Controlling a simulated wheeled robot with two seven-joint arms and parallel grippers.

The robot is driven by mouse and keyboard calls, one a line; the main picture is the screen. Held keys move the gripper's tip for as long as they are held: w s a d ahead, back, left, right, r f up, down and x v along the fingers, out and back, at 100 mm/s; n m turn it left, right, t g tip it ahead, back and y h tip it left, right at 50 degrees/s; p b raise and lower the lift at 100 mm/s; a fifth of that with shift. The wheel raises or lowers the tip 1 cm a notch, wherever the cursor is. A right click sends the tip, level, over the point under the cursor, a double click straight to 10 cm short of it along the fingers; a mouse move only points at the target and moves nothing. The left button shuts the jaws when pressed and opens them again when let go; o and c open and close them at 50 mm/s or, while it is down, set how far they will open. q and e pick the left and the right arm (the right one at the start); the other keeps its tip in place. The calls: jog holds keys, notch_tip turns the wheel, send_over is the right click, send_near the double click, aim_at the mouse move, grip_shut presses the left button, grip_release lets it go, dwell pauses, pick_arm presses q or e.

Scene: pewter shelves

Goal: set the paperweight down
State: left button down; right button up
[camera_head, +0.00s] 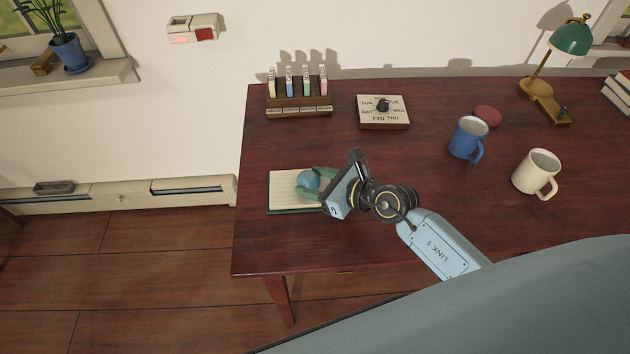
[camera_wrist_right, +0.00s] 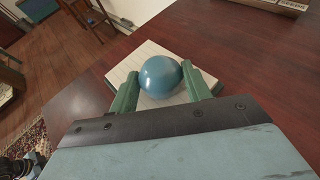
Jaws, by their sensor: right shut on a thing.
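The paperweight (camera_head: 308,180) is a blue, glossy ball over the lined notepad (camera_head: 283,195) near the left end of the desk. It also shows in the right wrist view (camera_wrist_right: 160,76), with the notepad (camera_wrist_right: 122,75) behind and under it. My right gripper (camera_head: 312,184) is shut on the paperweight, with a green finger on each side of it; the fingers also show in the wrist view (camera_wrist_right: 163,88). I cannot tell whether the paperweight touches the notepad. My left gripper is not in view.
On the dark red desk (camera_head: 450,210) stand a small rack (camera_head: 299,106), a day dial (camera_head: 383,113), a blue mug (camera_head: 467,140), a cream mug (camera_head: 535,175), a red disc (camera_head: 487,116) and a green lamp (camera_head: 570,38). The desk's left edge is close to the notepad.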

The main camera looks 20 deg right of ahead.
jog(key=shift+f, duration=0.15)
jog(key=o, duration=0.8)
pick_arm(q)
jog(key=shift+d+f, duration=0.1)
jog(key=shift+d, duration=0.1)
pick_arm(e)
jog(key=o, duration=0.3)
jog(key=shift+s+d+r, duration=0.1)
jog(key=shift+s+r, duration=0.05)
jog(key=shift+r, duration=0.1)
jog(key=p+v, duration=0.1)
jog(key=v, duration=1)
jog(key=shift+s+d+p, duration=0.1)
jog(key=shift+d+p, duration=0.05)
jog(key=shift+p, duration=0.15)
jog(key=shift+s+d, duration=0.1)
jog(key=shift+s, duration=0.05)
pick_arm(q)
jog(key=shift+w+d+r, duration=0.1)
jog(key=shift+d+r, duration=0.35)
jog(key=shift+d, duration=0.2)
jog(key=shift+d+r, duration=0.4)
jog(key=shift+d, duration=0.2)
